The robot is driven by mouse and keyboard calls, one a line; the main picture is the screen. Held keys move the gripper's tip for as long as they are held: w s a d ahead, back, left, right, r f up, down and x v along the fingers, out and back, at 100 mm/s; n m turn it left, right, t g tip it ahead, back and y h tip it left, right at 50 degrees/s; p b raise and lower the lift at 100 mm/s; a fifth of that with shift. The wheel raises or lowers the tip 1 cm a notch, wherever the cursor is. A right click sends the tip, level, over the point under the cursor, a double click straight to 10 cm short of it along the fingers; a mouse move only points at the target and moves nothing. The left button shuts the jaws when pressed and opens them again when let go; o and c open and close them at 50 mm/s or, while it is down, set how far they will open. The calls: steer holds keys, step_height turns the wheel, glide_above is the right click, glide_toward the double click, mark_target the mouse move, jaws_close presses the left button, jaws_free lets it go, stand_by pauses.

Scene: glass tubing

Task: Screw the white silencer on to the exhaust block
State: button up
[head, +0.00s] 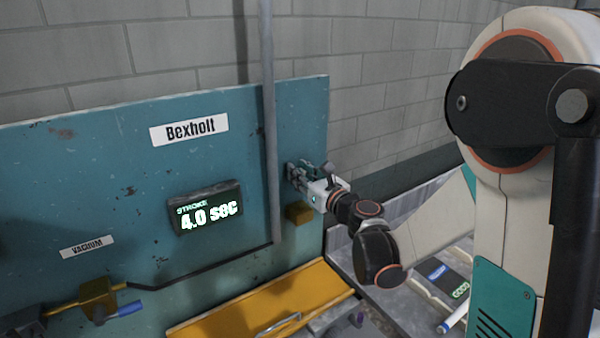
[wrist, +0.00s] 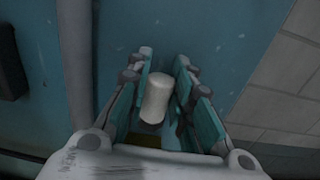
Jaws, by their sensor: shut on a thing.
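The white silencer (wrist: 157,98), a short rounded cylinder, sits between the teal finger pads of my gripper (wrist: 163,90) in the wrist view. The gripper is shut on it. In the head view my gripper (head: 305,176) is close to the right part of the teal panel, and its fingers hide the silencer. A yellow block (head: 299,213) on the panel just below the gripper may be the exhaust block. A dark part shows under the silencer's lower end in the wrist view; whether the silencer touches any block cannot be told.
A grey vertical pipe (head: 270,130) runs close to the left of my gripper on the teal panel (head: 90,190). A lit stroke display (head: 206,208) is further left. A yellow ledge (head: 265,305) lies below. A tray with a pen (head: 453,316) is at the lower right.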

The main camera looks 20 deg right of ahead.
steer(key=shift+f+b, duration=1.6)
steer(key=shift+f, duration=0.5)
steer(key=shift+f+b, duration=0.25)
steer(key=shift+b, duration=0.5)
stand_by(0.7)
steer(key=m+h, duration=0.1)
steer(key=h, duration=0.1)
steer(key=shift+a+m+t+h, duration=0.15)
steer(key=shift+m+t+h, duration=0.15)
steer(key=shift+m+h, duration=0.1)
steer(key=shift+m+h+b, duration=0.35)
steer(key=shift+m+h, duration=0.55)
steer(key=shift+h, duration=0.3)
steer(key=shift+d, duration=0.2)
steer(key=o, duration=0.9)
steer(key=shift+c, duration=0.2)
